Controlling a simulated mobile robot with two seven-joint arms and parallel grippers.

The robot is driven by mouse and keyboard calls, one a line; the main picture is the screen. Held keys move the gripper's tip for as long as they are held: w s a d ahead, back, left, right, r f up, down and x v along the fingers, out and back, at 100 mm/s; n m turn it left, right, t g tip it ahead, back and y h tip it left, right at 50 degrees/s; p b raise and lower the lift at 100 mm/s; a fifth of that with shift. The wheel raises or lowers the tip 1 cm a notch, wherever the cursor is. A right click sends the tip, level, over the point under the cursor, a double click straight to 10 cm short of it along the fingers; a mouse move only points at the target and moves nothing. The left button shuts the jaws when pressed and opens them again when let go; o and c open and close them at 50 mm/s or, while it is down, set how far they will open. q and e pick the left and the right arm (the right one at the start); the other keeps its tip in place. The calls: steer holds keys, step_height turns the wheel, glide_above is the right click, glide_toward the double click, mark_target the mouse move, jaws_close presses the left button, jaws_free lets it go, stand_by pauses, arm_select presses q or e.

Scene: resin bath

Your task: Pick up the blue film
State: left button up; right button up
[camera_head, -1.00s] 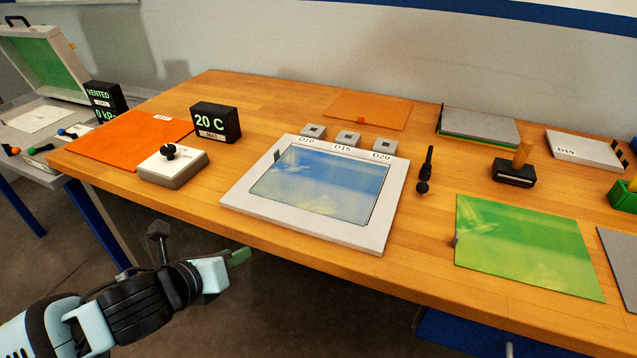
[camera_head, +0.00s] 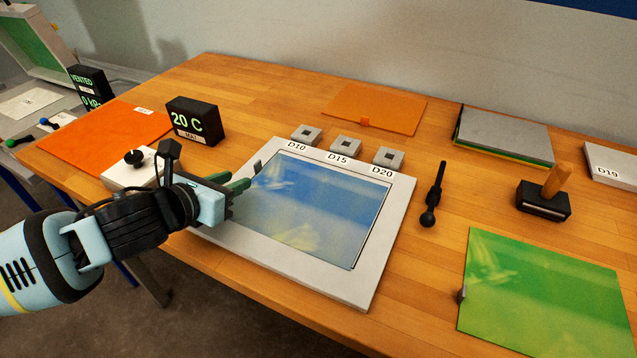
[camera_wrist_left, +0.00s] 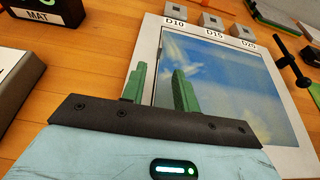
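The blue film (camera_head: 325,205) lies flat inside a white-framed plate (camera_head: 385,235), with a glossy, cloudy reflection on it. A small grey tab (camera_head: 257,166) stands at its left edge. In the left wrist view the film (camera_wrist_left: 220,90) fills the area beyond my fingers. My left gripper (camera_head: 241,186) has green fingers and is at the left edge of the plate, by the tab. Whether the fingers touch the film is unclear. My right gripper is not in view.
Small grey blocks (camera_head: 346,146) marked D10, D15 and D20 stand behind the plate. A black 20 C display (camera_head: 195,121) and a white knob box (camera_head: 125,170) are left. A black tool (camera_head: 434,195), stamp-like roller (camera_head: 545,197) and green film (camera_head: 540,300) lie right.

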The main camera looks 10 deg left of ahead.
mark_target(255, 176)
arm_select(q)
steer(key=shift+s+r, duration=0.1)
steer(key=shift+s, duration=0.05)
steer(key=shift+w, duration=0.25)
steer(key=shift+x, duration=0.9)
steer(key=shift+w, duration=0.1)
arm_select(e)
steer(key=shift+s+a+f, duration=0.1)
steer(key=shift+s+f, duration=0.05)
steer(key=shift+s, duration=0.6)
arm_select(q)
steer(key=shift+w+d, duration=0.2)
steer(key=shift+w, duration=0.15)
steer(key=shift+r+x, duration=0.15)
steer(key=shift+x, duration=0.95)
steer(key=shift+r+x, duration=0.15)
steer(key=shift+x, duration=0.95)
steer(key=shift+w, duration=0.15)
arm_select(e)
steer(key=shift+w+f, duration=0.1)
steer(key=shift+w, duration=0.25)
